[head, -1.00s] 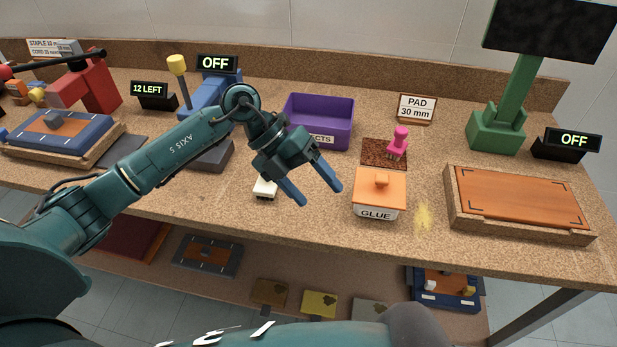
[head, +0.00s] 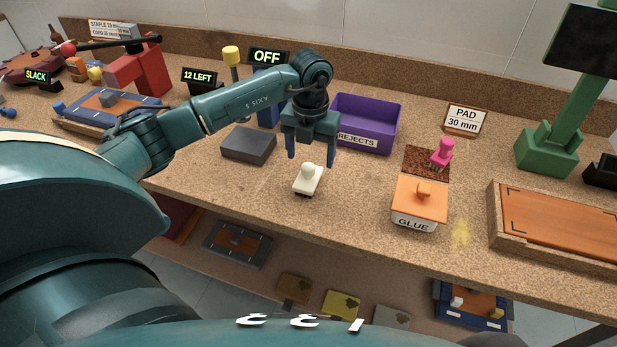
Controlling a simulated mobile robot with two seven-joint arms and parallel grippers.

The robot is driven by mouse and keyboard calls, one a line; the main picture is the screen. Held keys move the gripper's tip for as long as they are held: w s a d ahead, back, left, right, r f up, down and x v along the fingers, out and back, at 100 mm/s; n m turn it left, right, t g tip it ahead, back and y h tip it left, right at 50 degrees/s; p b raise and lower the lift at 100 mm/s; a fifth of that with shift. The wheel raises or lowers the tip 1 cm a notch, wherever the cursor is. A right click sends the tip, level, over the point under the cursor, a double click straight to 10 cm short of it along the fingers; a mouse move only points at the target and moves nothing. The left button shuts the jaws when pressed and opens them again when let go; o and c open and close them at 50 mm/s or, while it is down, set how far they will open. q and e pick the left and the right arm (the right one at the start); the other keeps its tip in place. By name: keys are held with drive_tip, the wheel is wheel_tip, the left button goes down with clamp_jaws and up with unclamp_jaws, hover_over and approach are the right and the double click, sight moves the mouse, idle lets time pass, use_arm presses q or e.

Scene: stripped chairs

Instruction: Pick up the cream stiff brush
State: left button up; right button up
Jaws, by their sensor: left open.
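The cream stiff brush (head: 308,182) stands on the speckled bench top in the middle of the head view, with a rounded knob on top of its block. My left gripper (head: 311,160) points down with its two blue fingers apart. The fingertips appear above and slightly behind the brush, one to each side of its knob in the picture. I cannot tell how much height separates them. Nothing is between the fingers that I can see as held. My right gripper is not in view.
A purple rejects bin (head: 368,122) stands behind and right of the gripper. A dark grey block (head: 248,145) lies to the left. An orange-lidded glue box (head: 420,203) and a pink brush (head: 442,153) are to the right. Bench around the cream brush is clear.

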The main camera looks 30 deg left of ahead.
sight(308, 167)
use_arm(q)
drive_tip(key=f, duration=0.2)
drive_tip(key=f+p, duration=0.1)
drive_tip(key=shift+s+a+f, duration=0.1)
drive_tip(key=shift+s+f, duration=0.25)
drive_tip(key=shift+f, duration=0.6)
drive_tip(key=shift+c, duration=0.4)
drive_tip(key=c, duration=1)
drive_tip(key=shift+r+b, duration=0.6)
drive_tip(key=shift+r, duration=4.45)
